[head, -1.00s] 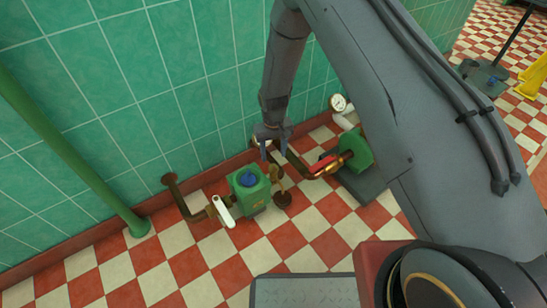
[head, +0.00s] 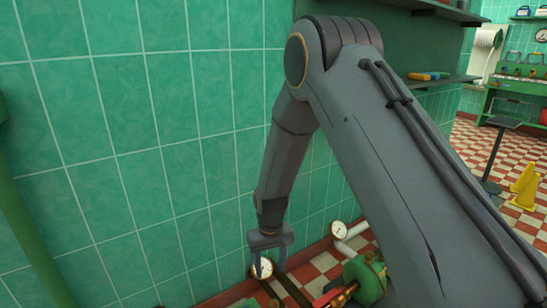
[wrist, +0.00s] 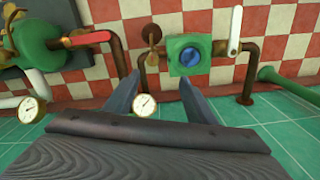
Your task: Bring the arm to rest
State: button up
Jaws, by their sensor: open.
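My gripper (head: 270,262) hangs at the end of my grey arm in the head view, close to the green tiled wall, with its fingers pointing down. In the wrist view its two fingers (wrist: 165,98) stand well apart with nothing held between them. A round white gauge (wrist: 145,105) shows in the gap between the fingers in the wrist view, beyond them. The same view shows a green box with a blue knob (wrist: 189,56) past the fingertips, apart from them.
A white-handled valve lever (wrist: 235,30) and a red-handled one (wrist: 88,38) sit on pipes along the wall. A green pipe (head: 30,220) rises at the left. A shelf (head: 440,80) juts out above right. A yellow wedge-shaped thing (head: 524,188) stands on the checkered floor (head: 465,140).

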jog(key=s+d+r, duration=0.1)
jog(key=s+r, duration=0.5)
jog(key=r, duration=0.3)
jog(key=s+d+r, duration=0.1)
jog(key=s+r, duration=0.5)
jog(key=r, duration=0.3)
jog(key=s+d+r, duration=0.2)
jog(key=s+r, duration=0.2)
jog(key=s, duration=0.4)
jog(key=s+d+r, duration=0.2)
jog(key=s+r, duration=0.2)
jog(key=s, duration=0.5)
jog(key=d+r+m+p, duration=0.3)
jog(key=d+r+p, duration=1.1)
jog(key=p, duration=0.9)
notch_tip(320, 180, up, 3)
jog(key=shift+s+d+r+m, duration=0.15)
jog(key=shift+s+m, duration=0.1)
jog(key=shift+m, duration=0.15)
